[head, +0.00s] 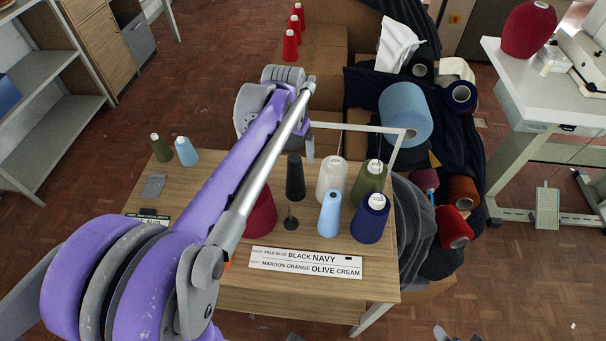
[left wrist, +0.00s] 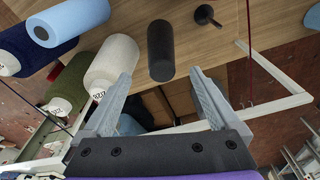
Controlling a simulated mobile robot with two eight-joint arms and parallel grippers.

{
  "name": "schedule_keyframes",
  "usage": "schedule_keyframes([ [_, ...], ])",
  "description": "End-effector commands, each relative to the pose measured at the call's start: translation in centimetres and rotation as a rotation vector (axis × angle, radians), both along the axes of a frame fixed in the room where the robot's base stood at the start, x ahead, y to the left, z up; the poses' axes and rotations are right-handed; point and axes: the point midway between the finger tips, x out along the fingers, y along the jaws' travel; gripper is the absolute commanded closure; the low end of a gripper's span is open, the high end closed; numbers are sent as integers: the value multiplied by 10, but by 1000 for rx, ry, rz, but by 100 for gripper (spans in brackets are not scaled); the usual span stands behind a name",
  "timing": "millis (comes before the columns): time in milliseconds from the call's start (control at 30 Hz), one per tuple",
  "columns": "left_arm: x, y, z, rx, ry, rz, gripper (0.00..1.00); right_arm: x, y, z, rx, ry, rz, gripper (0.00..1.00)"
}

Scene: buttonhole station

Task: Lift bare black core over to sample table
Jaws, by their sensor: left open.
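The bare black core (head: 295,177) stands upright on the wooden table (head: 330,284), behind a small black spindle on a round foot (head: 290,222). In the left wrist view the core (left wrist: 160,48) is just beyond the fingertips, roughly centred between them, with a gap to each side. My left gripper (head: 286,150) is behind and above the core, partly hidden by its own arm. In the left wrist view this gripper (left wrist: 160,76) is open with nothing between its fingers. My right gripper is not in view. Which surface is the sample table I cannot tell.
Cream (head: 331,179), olive (head: 369,182), pale blue (head: 329,214), navy (head: 370,220) and maroon (head: 262,214) cones crowd around the core. A white frame (head: 352,127) crosses the table's back edge. A white table (head: 510,85) stands at right.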

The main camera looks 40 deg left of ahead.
Motion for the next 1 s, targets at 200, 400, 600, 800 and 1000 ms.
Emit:
schedule_keyframes([
  [200,5,0,-30,0,-1,-1,5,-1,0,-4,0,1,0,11],
  [400,6,2,-47,0,-1,0,5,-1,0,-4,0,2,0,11],
  [600,9,4,-77,0,-1,-1,5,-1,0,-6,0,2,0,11],
  [800,11,4,-86,0,-1,0,5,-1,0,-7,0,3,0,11],
  [1000,11,4,-85,0,-1,0,16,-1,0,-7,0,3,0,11],
])
